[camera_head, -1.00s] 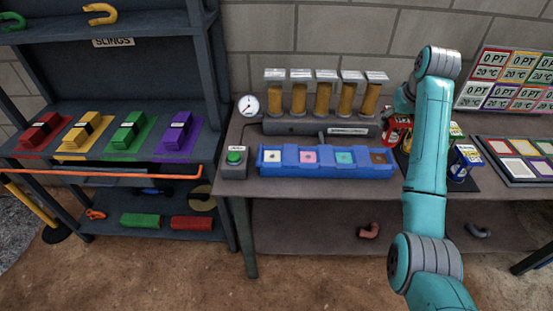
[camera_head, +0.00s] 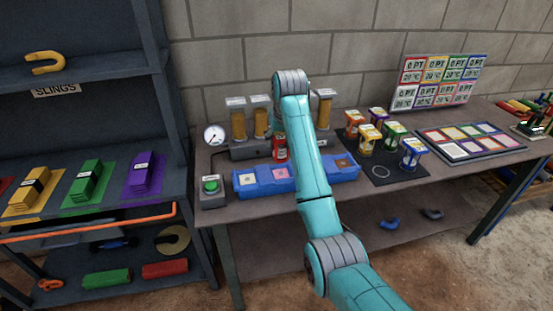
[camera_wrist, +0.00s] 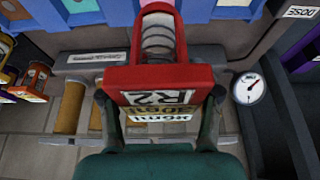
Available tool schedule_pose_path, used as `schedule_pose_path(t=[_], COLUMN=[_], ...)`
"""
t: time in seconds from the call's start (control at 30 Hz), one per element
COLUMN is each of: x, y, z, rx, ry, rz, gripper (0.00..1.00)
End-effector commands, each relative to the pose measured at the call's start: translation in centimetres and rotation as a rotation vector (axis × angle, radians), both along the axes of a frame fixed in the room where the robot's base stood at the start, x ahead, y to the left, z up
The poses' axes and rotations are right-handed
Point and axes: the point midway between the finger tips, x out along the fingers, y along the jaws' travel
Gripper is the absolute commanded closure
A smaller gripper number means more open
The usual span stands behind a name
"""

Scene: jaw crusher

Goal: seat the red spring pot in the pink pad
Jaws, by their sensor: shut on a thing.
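The red spring pot (camera_wrist: 168,82) is held between the two fingers of my gripper (camera_wrist: 160,100), with its coiled spring and an R2 label showing in the wrist view. In the head view the red pot (camera_head: 280,147) is just behind the blue tray, beside my arm, at the back of the pink pad (camera_head: 280,173). The pink pad is the second pad from the left in the blue tray (camera_head: 262,187). The pot appears to be above and apart from the tray. My arm hides the teal pad and most of my gripper in the head view.
Amber cylinders on a grey block (camera_head: 237,153) stand close behind the tray. A gauge (camera_head: 214,136) and green button box (camera_head: 211,186) are at the left. Several other spring pots stand on a black mat (camera_head: 408,178) at the right, with one empty ring.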

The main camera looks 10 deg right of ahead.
Motion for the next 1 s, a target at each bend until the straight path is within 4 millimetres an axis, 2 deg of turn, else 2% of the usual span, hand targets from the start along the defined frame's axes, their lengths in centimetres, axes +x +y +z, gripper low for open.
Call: schedule_pose_path(t=[0.07, 0.27, 0.47, 0.87, 0.9, 1.0], x=[-0.1, 0.0, 0.0, 0.0, 0.0, 0.0], y=[0.0, 0.0, 0.0, 0.0, 0.0, 0.0], z=[-1.4, -3.2, -5.7, -6.3, -6.4, -6.3], rx=[0.0, 0.0, 0.0, 0.0, 0.0, 0.0], ry=[0.002, 0.002, 0.001, 0.0, 0.0, 0.0], rz=[0.0, 0.001, 0.001, 0.001, 0.001, 0.001], gripper=[0.83, 0.83, 0.83, 0.83, 0.33, 0.13])
